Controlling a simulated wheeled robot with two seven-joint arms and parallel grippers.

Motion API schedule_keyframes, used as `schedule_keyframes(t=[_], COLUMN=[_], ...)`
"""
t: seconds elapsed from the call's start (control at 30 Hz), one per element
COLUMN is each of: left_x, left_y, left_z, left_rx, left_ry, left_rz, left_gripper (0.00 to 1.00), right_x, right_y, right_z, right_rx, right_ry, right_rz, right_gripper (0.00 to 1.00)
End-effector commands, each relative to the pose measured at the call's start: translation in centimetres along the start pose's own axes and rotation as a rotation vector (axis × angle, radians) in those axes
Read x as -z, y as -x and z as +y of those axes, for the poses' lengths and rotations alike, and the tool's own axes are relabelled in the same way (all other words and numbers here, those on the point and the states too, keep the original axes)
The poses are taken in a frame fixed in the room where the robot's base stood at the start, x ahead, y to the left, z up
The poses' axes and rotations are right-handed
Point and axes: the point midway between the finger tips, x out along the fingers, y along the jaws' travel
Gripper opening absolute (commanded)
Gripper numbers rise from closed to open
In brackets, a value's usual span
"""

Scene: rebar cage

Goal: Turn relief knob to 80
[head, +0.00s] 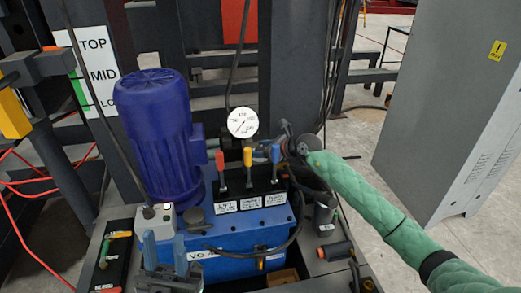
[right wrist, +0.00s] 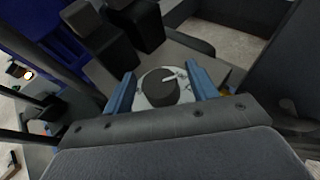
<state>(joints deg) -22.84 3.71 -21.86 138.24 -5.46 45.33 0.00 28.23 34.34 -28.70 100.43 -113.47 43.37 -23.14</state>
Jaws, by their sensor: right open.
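The relief knob (right wrist: 158,88) is dark and round with a white pointer line toward its upper right in the right wrist view. It sits on a pale round dial plate. My right gripper (right wrist: 160,76) is open, with one blue finger on each side of the knob; I cannot tell if they touch it. In the head view my right gripper (head: 291,148) is beside the white pressure gauge (head: 243,122), and the knob cannot be made out there. The gauge numbers are too small to read. My left gripper (head: 165,245) shows two blue fingers apart, low at the left.
A blue motor (head: 158,135) stands on the left of the blue power unit (head: 235,240). Several levers with red, yellow and blue tips (head: 247,157) stand right below the gauge. A grey cabinet (head: 455,110) is at the right. Cables run close by.

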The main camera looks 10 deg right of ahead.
Motion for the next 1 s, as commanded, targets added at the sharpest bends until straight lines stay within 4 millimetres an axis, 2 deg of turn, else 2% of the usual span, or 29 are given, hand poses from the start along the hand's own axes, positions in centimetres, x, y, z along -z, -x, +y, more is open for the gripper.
schedule_keyframes(t=[0.2,0.43,0.73,1.0], left_x=[0.1,0.0,0.6,7.3], left_y=[0.0,-0.1,0.0,-2.2], left_z=[0.0,0.0,0.0,0.2], left_rx=[-0.001,-0.002,-0.004,-0.018], left_ry=[0.000,-0.001,-0.002,-0.014], left_rz=[0.002,0.001,0.029,0.288], left_gripper=[0.36,0.36,0.36,0.36], right_x=[0.0,0.0,0.0,0.1], right_y=[0.0,0.0,0.0,-0.1], right_z=[0.0,0.0,0.0,-0.1], right_rx=[0.000,0.000,-0.008,-0.041], right_ry=[0.000,0.000,0.004,0.018], right_rz=[0.000,0.000,0.000,-0.001], right_gripper=[0.58,0.14,0.14,0.14])
